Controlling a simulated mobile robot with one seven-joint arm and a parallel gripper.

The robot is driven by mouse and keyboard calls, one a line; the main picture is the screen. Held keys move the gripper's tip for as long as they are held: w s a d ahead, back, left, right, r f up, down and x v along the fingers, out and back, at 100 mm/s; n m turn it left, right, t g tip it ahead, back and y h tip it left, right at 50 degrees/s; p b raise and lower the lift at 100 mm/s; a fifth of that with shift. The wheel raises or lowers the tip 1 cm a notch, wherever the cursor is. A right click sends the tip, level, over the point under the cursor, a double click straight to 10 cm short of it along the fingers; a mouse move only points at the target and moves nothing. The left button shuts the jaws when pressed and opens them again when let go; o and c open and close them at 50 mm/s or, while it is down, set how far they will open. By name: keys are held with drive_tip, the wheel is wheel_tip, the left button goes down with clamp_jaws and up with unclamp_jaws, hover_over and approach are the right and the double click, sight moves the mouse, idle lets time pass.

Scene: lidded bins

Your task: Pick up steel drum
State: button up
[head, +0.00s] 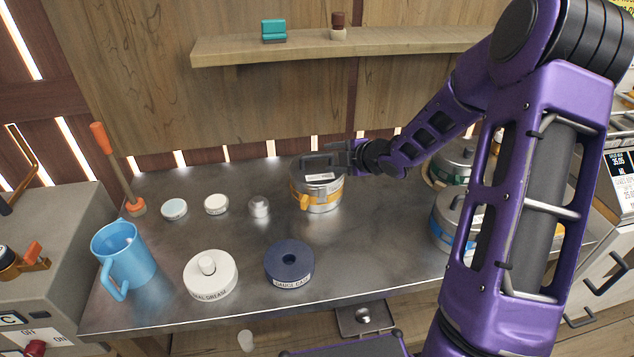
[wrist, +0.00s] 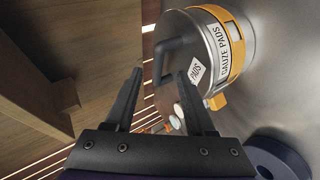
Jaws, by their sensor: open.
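A steel drum (head: 318,198) with an orange band stands upright on the metal table, centre. Two more steel drums, one with a green band (head: 455,160) and one with blue (head: 452,222), stand at right, partly behind my arm.
A navy round container (head: 289,266) and a white one (head: 210,275) sit in front. A blue mug (head: 124,258), an orange-handled tool (head: 112,160) and several small lidded pots (head: 174,210) are at left. A wooden shelf (head: 340,45) hangs on the wall behind.

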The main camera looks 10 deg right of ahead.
sight(320, 155)
drive_tip(key=x, duration=0.4)
drive_tip(key=shift+a+r, duration=0.15)
drive_tip(key=shift+a, duration=0.05)
clamp_jaws()
idle(1.1)
drive_tip(key=shift+w+r, duration=0.1)
drive_tip(key=shift+r, duration=0.05)
